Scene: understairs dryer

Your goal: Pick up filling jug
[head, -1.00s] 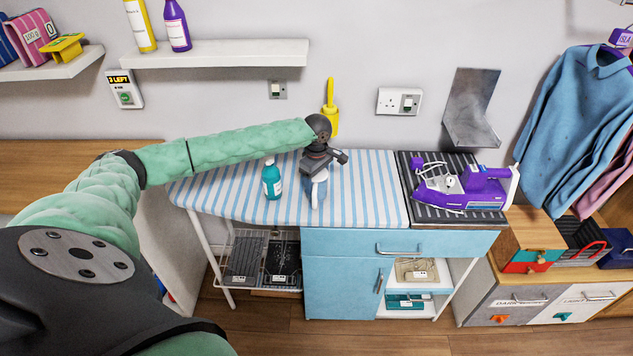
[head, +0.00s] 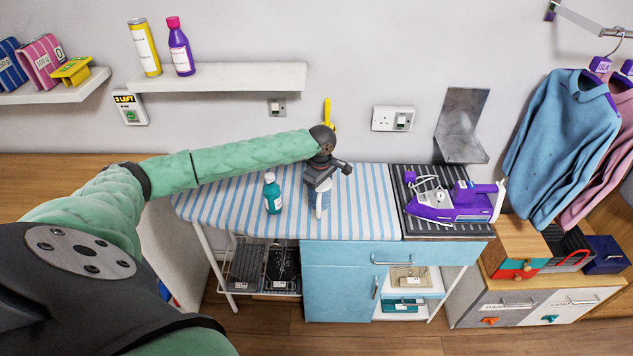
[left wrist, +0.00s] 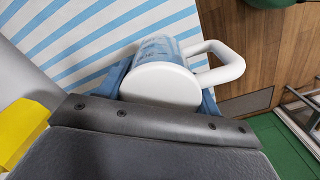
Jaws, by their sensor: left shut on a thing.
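The filling jug (head: 324,203) is a small blue-patterned vessel with a white handle, at the front middle of the striped ironing board (head: 365,200). In the left wrist view its smooth white end (left wrist: 160,84) and white loop handle (left wrist: 222,64) show close up. My left gripper (head: 320,183) comes down over the jug from above and is shut on it, with blue finger parts on both sides of it in the left wrist view. I cannot tell whether the jug touches the board. My right gripper is out of view.
A teal bottle (head: 272,195) stands just left of the jug. A purple iron (head: 450,205) rests on a dark ribbed pad to the right. A yellow-handled item (head: 327,115) is partly hidden behind my wrist. The board's right part is clear.

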